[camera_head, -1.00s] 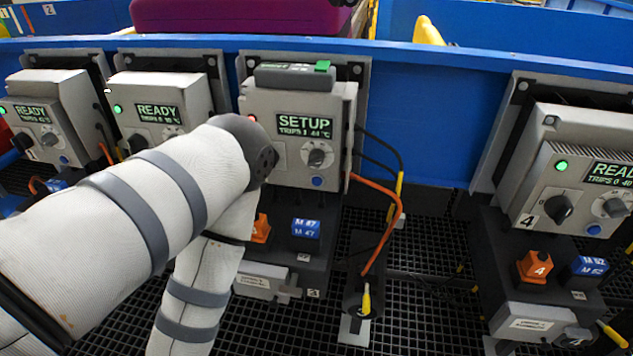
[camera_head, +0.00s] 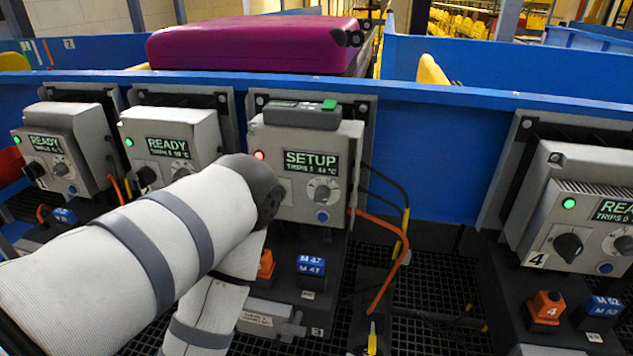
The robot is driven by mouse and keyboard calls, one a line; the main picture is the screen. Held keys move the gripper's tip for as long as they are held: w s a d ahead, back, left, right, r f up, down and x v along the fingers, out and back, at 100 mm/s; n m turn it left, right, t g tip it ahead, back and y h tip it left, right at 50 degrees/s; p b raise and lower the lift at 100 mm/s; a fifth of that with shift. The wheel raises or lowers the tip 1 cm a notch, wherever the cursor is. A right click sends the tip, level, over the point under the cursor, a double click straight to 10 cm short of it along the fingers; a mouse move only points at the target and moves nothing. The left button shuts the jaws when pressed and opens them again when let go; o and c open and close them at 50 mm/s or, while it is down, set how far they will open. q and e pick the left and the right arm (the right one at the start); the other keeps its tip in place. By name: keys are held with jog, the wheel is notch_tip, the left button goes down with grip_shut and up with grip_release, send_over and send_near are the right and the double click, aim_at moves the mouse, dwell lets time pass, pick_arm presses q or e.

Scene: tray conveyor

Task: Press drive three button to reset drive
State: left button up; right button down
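The third drive box (camera_head: 344,157) is grey and hangs on the blue conveyor side at the middle. Its screen (camera_head: 311,161) reads SETUP, with a red light (camera_head: 259,155) beside it. A grey knob (camera_head: 321,192) and a round blue button (camera_head: 322,216) sit below the screen. A bent arm of mine in white sleeving comes in from the lower left and hides the box's lower left part. Neither gripper shows; the arm's far end runs out of sight below.
Two drives at the left, (camera_head: 170,139) the nearer one, show READY with green lights. Drive 4 (camera_head: 583,225) at the right has a green light. An orange cable (camera_head: 398,262) hangs beside the third drive. A magenta suitcase (camera_head: 250,47) lies on the conveyor behind.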

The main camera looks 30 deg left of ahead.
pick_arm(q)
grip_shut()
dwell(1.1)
